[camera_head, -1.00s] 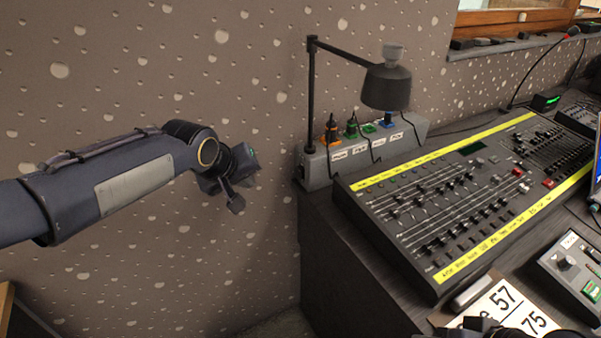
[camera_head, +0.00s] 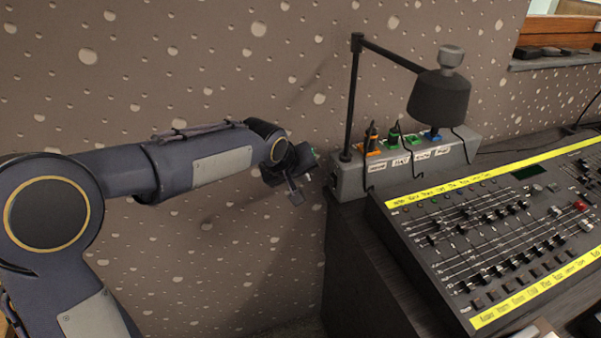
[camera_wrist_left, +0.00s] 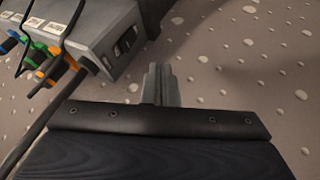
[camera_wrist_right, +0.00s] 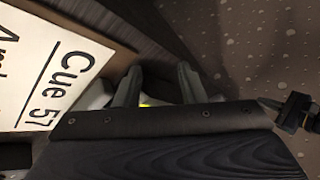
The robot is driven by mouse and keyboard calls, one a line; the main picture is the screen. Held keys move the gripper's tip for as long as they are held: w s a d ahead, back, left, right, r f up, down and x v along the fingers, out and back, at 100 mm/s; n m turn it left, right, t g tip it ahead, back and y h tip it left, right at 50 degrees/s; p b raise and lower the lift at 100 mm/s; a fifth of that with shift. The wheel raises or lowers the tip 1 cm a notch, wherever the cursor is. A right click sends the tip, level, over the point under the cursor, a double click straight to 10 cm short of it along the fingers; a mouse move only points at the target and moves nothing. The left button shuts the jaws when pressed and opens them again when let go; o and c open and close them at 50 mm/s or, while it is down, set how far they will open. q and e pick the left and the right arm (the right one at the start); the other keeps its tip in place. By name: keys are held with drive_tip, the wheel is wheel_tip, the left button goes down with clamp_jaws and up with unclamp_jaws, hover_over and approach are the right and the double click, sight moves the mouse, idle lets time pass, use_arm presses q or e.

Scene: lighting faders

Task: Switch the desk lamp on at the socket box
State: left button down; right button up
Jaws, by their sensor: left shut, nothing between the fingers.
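The socket box (camera_head: 400,168) is a long grey strip on the desk's back edge, with labelled orange, green and blue sockets. In the left wrist view, the box (camera_wrist_left: 100,38) shows a black rocker switch (camera_wrist_left: 125,42) on its end face. The desk lamp (camera_head: 438,97) has a dark shade over the box and a black arm and post. My left gripper (camera_head: 308,158) is just left of the box's end, apart from it. Its fingers (camera_wrist_left: 160,85) are closed together and empty. My right gripper (camera_wrist_right: 158,82) is open and outside the head view.
A large fader console (camera_head: 490,230) with yellow label strips fills the desk in front of the box. A cue card (camera_wrist_right: 60,75) lies left of my right gripper. Cables hang over the box's front. The speckled wall (camera_head: 200,60) stands behind; free room lies left of the desk.

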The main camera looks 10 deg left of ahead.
sight(332, 181)
drive_tip(key=shift+f+b, duration=0.3)
drive_tip(key=shift+f, duration=0.1)
drive_tip(key=shift+r, duration=0.1)
use_arm(q)
drive_tip(key=w+d+f, duration=0.3)
drive_tip(key=w+d, duration=0.1)
drive_tip(key=w, duration=0.1)
drive_tip(key=shift+d+f, duration=0.25)
use_arm(e)
drive_tip(key=shift+r+p, duration=0.95)
drive_tip(key=shift+p, duration=0.1)
drive_tip(key=shift+f, duration=0.1)
use_arm(q)
drive_tip(key=shift+w+d+r+y, duration=0.1)
drive_tip(key=shift+w+d+y, duration=0.1)
drive_tip(key=shift+d+y, duration=0.1)
use_arm(e)
drive_tip(key=shift+f, duration=0.1)
